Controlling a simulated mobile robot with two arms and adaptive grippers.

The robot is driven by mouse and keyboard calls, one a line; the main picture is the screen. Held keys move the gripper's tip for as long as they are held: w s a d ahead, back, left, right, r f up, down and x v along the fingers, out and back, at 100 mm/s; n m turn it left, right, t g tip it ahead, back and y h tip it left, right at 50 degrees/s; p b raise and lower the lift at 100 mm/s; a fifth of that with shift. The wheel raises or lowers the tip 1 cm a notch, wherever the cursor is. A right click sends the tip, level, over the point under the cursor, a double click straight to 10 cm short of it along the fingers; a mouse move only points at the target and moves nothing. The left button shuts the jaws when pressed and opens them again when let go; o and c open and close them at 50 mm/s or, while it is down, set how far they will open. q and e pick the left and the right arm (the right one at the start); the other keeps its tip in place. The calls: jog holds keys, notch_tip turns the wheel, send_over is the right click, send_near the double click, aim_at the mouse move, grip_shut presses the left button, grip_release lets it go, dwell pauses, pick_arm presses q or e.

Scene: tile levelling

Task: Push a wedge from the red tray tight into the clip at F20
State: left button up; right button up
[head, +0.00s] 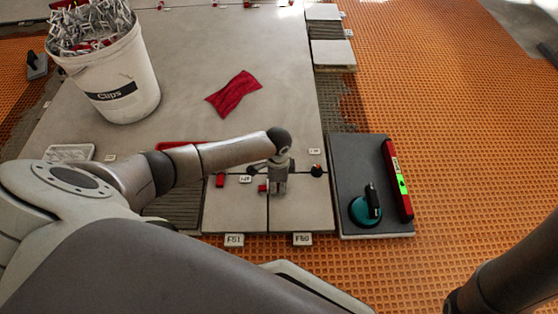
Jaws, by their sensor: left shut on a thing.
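My left gripper (279,188) points down over the seam between two grey tiles in the middle. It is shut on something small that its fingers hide. A red wedge (262,188) shows just left of the fingers, at the seam. Another red wedge (220,180) stands further left on the tile joint. Part of a red tray (184,144) shows behind my left arm, which hides the rest. Small white labels stand by the joints; I cannot surely read F20 on any. My right arm enters at bottom right; its gripper is out of view.
A white bucket of clips (112,80) stands at upper left. A red cloth (233,94) lies on the tiles. A dark tile (350,150) at right carries a teal suction cup (364,210) and a red level (398,180). Orange matting (460,120) is clear at right.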

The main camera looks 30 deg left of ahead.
pick_arm(q)
jog(key=shift+a, duration=0.2)
jog(key=o, duration=0.8)
jog(key=shift+d, duration=0.1)
notch_tip(320, 180, up, 12)
